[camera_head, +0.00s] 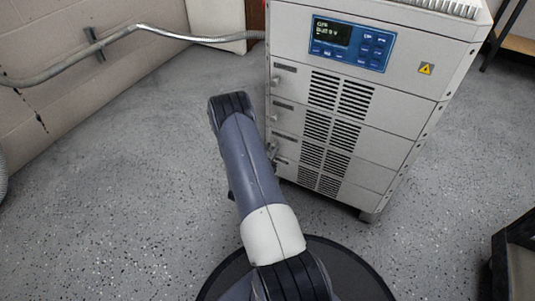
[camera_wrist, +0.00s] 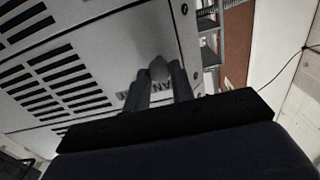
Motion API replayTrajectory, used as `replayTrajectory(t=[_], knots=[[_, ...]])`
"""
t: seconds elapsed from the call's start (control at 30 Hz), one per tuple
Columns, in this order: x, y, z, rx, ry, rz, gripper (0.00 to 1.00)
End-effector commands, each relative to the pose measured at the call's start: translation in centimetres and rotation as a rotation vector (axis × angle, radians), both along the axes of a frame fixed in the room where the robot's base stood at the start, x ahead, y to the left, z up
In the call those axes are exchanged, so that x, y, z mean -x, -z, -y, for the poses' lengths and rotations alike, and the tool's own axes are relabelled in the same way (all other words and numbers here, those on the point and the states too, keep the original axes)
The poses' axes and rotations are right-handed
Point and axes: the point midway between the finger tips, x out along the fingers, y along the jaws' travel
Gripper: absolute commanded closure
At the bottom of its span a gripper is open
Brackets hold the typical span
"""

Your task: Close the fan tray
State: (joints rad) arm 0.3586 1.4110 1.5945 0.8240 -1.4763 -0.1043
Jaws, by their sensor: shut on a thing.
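The light grey cabinet (camera_head: 345,105) has stacked front panels with vent slots and small handles along their left side. My gripper (camera_head: 272,150) is at the left side of a lower panel, largely hidden behind my arm. In the wrist view my gripper (camera_wrist: 161,76) has its two fingers on either side of a small grey knob (camera_wrist: 159,68) and is shut on it. A partly hidden label (camera_wrist: 160,87) with dark letters lies behind the fingers, on the vented panel (camera_wrist: 60,75). The panels look about flush; I cannot tell whether the fan tray stands out slightly.
A blue display panel (camera_head: 352,44) and a yellow warning sign (camera_head: 426,68) are on the cabinet's top section. A grey conduit (camera_head: 110,38) runs along the block wall at the left. A dark-framed object (camera_head: 515,258) stands at the lower right. The speckled floor (camera_head: 120,190) is clear at the left.

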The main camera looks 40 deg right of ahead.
Motion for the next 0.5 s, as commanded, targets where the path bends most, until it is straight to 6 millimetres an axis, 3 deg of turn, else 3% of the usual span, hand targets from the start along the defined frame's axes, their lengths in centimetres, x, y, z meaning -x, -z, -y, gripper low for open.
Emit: replayTrajectory(t=[0.1, 0.13, 0.37, 0.5], knots=[[-0.21, -0.07, 0.22, -0.001, 0.000, 0.007, 1.00], [-0.22, -0.07, 0.22, -0.001, 0.000, 0.007, 0.75], [-0.17, -0.07, 0.16, 0.000, 0.000, 0.006, 0.56], [-0.14, -0.06, 0.13, 0.000, 0.000, 0.005, 0.56]])
